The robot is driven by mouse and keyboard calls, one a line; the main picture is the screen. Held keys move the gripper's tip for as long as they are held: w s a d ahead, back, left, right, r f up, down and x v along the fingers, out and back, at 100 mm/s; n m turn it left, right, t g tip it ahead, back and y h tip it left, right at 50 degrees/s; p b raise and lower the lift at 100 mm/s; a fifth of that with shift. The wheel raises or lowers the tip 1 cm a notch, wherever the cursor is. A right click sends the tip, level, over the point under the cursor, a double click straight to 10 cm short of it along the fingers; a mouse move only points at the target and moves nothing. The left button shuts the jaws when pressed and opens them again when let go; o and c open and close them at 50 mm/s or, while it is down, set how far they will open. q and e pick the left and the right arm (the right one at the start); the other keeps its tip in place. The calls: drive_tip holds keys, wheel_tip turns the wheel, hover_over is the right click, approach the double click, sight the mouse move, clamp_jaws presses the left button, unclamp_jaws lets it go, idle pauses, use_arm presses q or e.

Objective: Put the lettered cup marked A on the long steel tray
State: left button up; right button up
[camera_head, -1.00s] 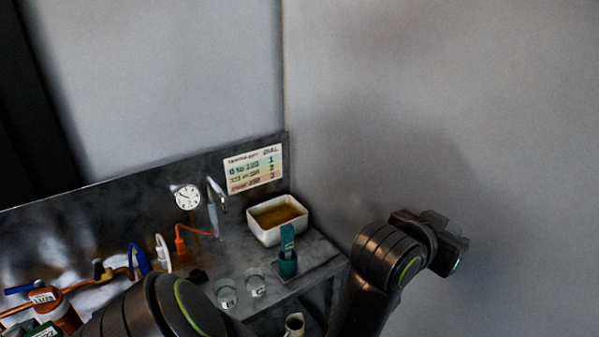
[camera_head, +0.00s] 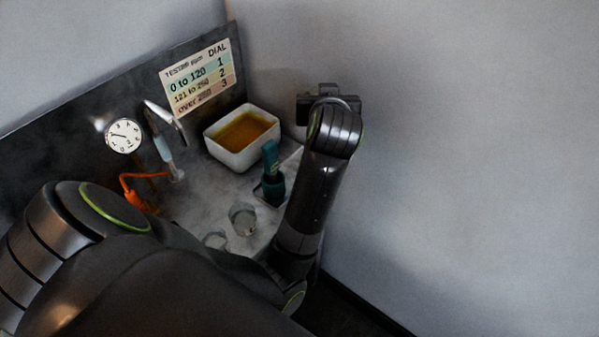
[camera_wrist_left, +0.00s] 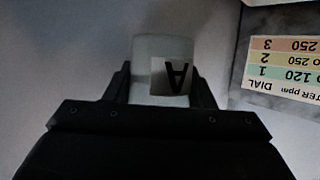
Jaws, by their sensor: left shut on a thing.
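The cup marked A (camera_wrist_left: 148,50) is pale and translucent, with a black letter A on a light label. My left gripper (camera_wrist_left: 160,76) is shut on it, one finger on each side. The letter and the wall chart both look upside down in the left wrist view, so the cup seems upright. In the head view my left gripper (camera_head: 328,92) is raised in front of the right wall, right of the white basin; the cup is hidden there. I cannot make out the long steel tray in either view. My right gripper is not in view.
Two clear cups (camera_head: 243,219) (camera_head: 214,240) stand on the worktop, partly beside my arm.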

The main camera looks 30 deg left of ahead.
use_arm(q)
drive_tip(key=a+f+n+g+y+b, duration=0.1)
drive_tip(key=f+n, duration=0.1)
drive_tip(key=f, duration=0.2)
drive_tip(key=a+f+n+g+y+b, duration=0.2)
drive_tip(key=f, duration=0.2)
drive_tip(key=s+a+f+n+g+y+b, duration=0.1)
drive_tip(key=a+f+g, duration=0.1)
drive_tip(key=f, duration=0.3)
drive_tip(key=shift+a+f+n+y+b, duration=0.1)
drive_tip(key=shift+a+n+y+b, duration=0.05)
drive_tip(key=shift+n+y+b, duration=0.2)
drive_tip(key=shift+f, duration=0.7)
wheel_tip(320, 180, down, 3)
drive_tip(key=shift+f, duration=0.2)
